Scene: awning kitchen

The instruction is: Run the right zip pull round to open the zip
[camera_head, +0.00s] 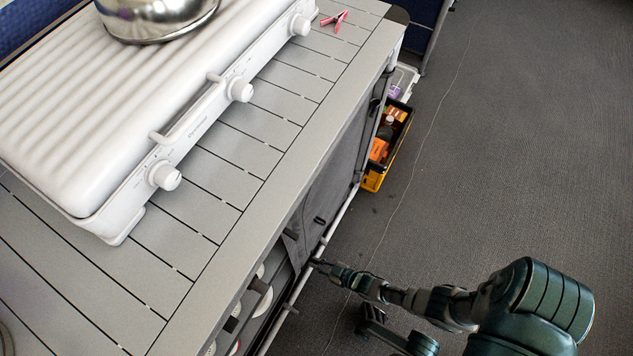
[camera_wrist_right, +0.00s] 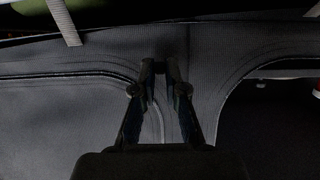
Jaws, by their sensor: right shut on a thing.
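My right gripper (camera_head: 318,263) reaches in from the right to the front of the fabric cupboard below the slatted table. It is shut at the edge of the grey fabric front (camera_head: 335,185). The zip pull is hidden between the fingertips and too small to make out. A curved zip line (camera_wrist_right: 60,75) runs on the left of the fingers. On the right a curved edge borders a dark opening (camera_wrist_right: 275,120). My left gripper is not in view.
A white stove (camera_head: 110,110) with a metal pot (camera_head: 155,20) stands on the slatted table (camera_head: 235,180). Red clips (camera_head: 334,20) lie at its far end. A yellow-black crate (camera_head: 373,178) stands on the floor beside the cupboard. Plates (camera_head: 262,300) show inside the opening.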

